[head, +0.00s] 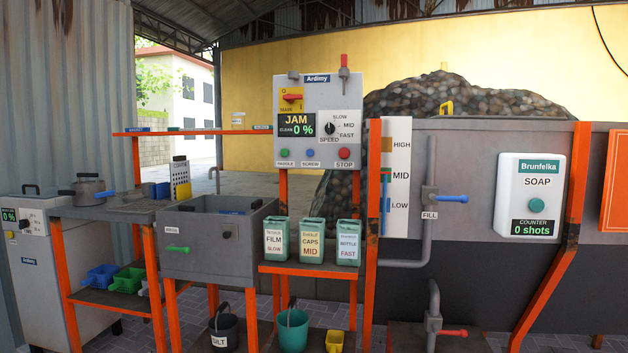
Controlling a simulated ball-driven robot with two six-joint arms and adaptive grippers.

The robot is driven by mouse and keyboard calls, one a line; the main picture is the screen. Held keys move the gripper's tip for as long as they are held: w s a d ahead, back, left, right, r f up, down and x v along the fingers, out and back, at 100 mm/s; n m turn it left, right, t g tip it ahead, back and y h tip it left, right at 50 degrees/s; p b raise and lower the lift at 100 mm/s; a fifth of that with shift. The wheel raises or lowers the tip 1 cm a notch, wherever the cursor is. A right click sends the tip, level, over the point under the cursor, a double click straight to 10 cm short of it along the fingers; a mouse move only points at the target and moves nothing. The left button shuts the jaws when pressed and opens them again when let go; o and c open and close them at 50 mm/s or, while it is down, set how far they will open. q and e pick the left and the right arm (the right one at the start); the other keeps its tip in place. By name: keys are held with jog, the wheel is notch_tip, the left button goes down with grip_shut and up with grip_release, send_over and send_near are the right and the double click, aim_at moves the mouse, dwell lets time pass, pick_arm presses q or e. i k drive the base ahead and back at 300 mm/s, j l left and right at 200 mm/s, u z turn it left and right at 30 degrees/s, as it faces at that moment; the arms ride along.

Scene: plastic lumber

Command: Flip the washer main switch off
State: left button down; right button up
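A grey control panel (345,93) labelled Ardimy stands upright on orange posts near the middle of the head view. At its upper left, a red rotary switch handle (292,98) sits on a yellow plate marked MAIN. The handle looks about horizontal; its exact setting is too small to tell. Below it, a dark display (296,125) reads JAM and 0 %. A speed knob (330,128) is to the right of the display. Green, blue and red buttons line the panel's lower edge, the red one (344,153) marked STOP. Neither of my grippers is in view.
A grey basin (210,240) with a green-handled valve stands left of the panel. Several labelled canisters, including FILM (276,240), sit on a shelf below it. A large grey tank (460,150) with pipes stands to the right. Buckets (292,328) are underneath.

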aim_at(289, 97)
jog(key=i+z, duration=0.2)
jog(key=i, duration=0.35)
jog(key=i+j+z, duration=0.2)
jog(key=i, duration=0.35)
jog(key=i+j+z, duration=0.2)
jog(key=i, duration=0.3)
